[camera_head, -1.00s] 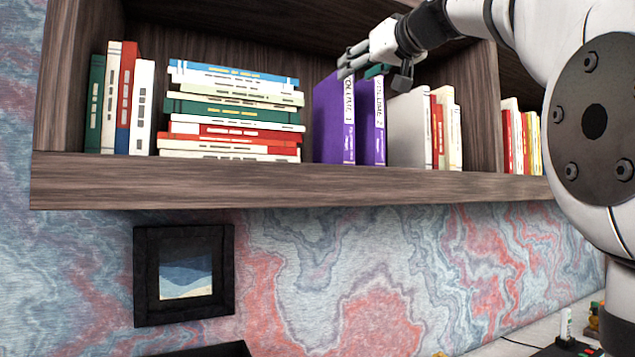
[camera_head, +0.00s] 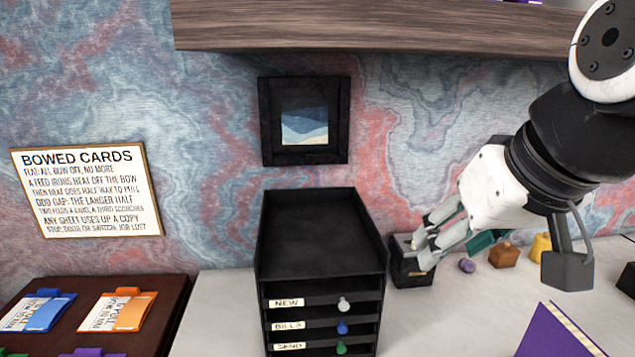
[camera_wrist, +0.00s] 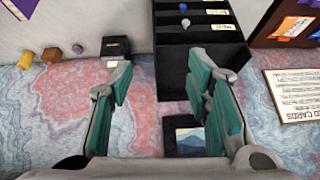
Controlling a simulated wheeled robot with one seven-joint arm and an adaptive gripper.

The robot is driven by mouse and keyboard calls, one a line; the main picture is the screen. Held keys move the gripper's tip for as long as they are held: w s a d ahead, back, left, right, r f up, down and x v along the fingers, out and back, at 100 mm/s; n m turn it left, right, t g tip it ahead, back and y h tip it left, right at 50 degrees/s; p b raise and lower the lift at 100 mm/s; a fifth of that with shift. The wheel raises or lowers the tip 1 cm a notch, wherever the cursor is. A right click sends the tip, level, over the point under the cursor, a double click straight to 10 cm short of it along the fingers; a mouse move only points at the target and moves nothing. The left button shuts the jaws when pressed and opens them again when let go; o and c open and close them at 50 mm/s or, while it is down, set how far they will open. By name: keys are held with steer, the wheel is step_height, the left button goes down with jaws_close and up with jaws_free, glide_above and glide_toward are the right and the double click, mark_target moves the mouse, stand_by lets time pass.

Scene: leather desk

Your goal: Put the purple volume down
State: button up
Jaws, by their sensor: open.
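A purple book (camera_head: 550,335) shows at the lower right of the head view, partly cut off by the frame's bottom edge. A purple corner of it seems to show at the top left of the wrist view (camera_wrist: 20,7). Whether it stands or lies flat I cannot tell. My gripper (camera_head: 424,251) hangs above the desk, left of and higher than the purple book in the picture. In the wrist view my gripper (camera_wrist: 162,78) has its two teal-padded fingers apart with nothing between them.
A black drawer unit (camera_head: 262,265) with an open top tray stands left of my gripper. A small black box (camera_head: 410,272), brown block (camera_head: 503,256) and yellow block (camera_head: 541,247) sit behind it. A dark board with cards (camera_head: 165,315) lies left. A wooden shelf (camera_head: 400,32) runs overhead.

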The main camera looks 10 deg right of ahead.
steer(key=s+f+g, duration=0.1)
steer(key=s+f, duration=0.5)
steer(key=f, duration=0.1)
steer(key=shift+f+g, duration=0.3)
steer(key=shift+f, duration=0.05)
steer(key=shift+s+d+h, duration=0.1)
steer(key=shift+h, duration=0.2)
stand_by(0.5)
